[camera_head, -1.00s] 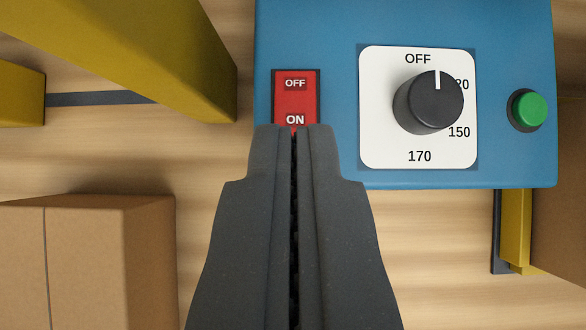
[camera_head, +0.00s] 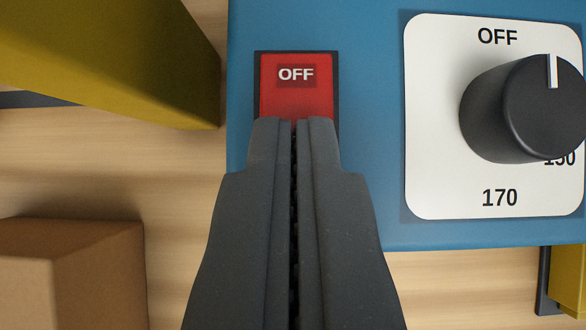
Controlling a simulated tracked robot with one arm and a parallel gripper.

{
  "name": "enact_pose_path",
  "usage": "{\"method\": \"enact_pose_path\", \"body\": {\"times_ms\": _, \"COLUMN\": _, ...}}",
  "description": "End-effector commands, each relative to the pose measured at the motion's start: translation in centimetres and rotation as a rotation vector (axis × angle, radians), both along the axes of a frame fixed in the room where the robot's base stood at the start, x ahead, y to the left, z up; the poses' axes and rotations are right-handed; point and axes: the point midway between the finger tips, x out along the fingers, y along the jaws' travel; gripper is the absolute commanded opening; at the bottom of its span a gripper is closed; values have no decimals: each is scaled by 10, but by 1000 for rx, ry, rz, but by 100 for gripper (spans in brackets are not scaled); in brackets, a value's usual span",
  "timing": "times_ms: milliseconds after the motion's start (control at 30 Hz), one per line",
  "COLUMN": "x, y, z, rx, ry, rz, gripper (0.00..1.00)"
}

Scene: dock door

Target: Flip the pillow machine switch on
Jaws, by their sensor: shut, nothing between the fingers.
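The switch (camera_head: 296,88) is a red rocker in a dark frame on the blue machine panel (camera_head: 370,140). Its upper half shows the word OFF. Its lower half is hidden behind my fingertips. My gripper (camera_head: 295,122) is shut and empty, with its tips over the lower part of the switch. I cannot tell whether the tips touch it.
A black dial (camera_head: 515,110) on a white plate (camera_head: 440,180) stands to the right of the switch, its mark pointing up. A yellow beam (camera_head: 120,60) is at upper left. A cardboard box (camera_head: 80,270) sits at lower left on the wooden floor.

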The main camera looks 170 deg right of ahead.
Motion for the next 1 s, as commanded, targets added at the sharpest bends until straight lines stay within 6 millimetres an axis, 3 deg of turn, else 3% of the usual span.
{"method": "enact_pose_path", "body": {"times_ms": 300, "x": -2, "y": -1, "z": -11, "rx": 18, "ry": -65, "rz": -1, "gripper": 0}}
{"method": "enact_pose_path", "body": {"times_ms": 1000, "x": -2, "y": -2, "z": 9, "rx": 15, "ry": -61, "rz": -2, "gripper": 0}}
